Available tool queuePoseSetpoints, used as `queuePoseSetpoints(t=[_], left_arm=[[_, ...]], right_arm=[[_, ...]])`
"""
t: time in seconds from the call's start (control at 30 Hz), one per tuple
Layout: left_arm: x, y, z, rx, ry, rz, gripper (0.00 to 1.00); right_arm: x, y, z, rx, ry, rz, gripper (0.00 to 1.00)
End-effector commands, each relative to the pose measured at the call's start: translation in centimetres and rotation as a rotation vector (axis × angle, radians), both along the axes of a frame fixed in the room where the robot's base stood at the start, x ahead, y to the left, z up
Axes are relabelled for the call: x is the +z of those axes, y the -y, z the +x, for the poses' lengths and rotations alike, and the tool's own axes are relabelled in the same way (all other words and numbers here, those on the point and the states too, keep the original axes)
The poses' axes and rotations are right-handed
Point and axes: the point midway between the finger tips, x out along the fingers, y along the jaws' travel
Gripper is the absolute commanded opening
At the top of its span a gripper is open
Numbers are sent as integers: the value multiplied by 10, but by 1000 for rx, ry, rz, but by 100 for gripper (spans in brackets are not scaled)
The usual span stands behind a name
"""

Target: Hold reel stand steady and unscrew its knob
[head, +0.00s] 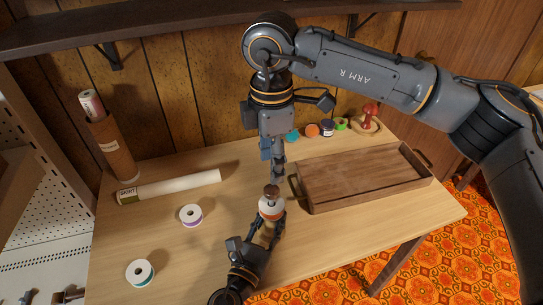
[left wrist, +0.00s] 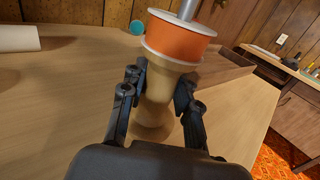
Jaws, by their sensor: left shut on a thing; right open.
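The reel stand is a tan wooden turned post, seen in the left wrist view (left wrist: 155,105). It stands upright on the table and carries an orange reel with white rims (left wrist: 181,38). A grey metal rod (left wrist: 188,8) rises from the reel. In the head view the reel (head: 271,209) sits below a brown round knob (head: 271,191). My left gripper (left wrist: 160,88) is shut on the post's waist, just below the reel. My right gripper (head: 276,178) points down directly above the knob, open. Whether its fingers touch the knob is unclear.
A wooden tray (head: 360,180) with handles lies close on the right. A purple-and-white spool (head: 190,215), a teal-and-white spool (head: 140,273) and a white roll (head: 170,187) lie left. Several small coloured items and a red object (head: 369,114) stand behind the tray.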

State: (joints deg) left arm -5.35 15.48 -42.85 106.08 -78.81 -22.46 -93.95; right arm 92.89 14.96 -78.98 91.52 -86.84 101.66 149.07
Motion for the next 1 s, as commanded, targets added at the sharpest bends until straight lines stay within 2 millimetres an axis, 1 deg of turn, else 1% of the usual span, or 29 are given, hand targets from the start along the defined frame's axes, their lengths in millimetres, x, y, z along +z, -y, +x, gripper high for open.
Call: queuePoseSetpoints(t=[0.13,0.3,0.5,0.67,0.9,0.97,1.0], left_arm=[[-1,0,0,0,-1,0,0],[-1,0,0,0,-1,0,0],[0,0,0,0,-1,0,0],[0,0,0,0,-1,0,0],[0,0,0,0,-1,0,0],[0,0,0,0,-1,0,0],[0,0,0,0,-1,0,0]], right_arm=[[-18,0,0,-5,-3,-1,49],[-46,1,-1,-3,-3,-1,49],[-69,1,0,-3,-2,-1,49],[-77,0,0,-3,0,0,49],[-77,0,0,-2,0,0,49],[-77,0,0,-2,0,0,37],[-77,0,0,-2,0,0,29]])
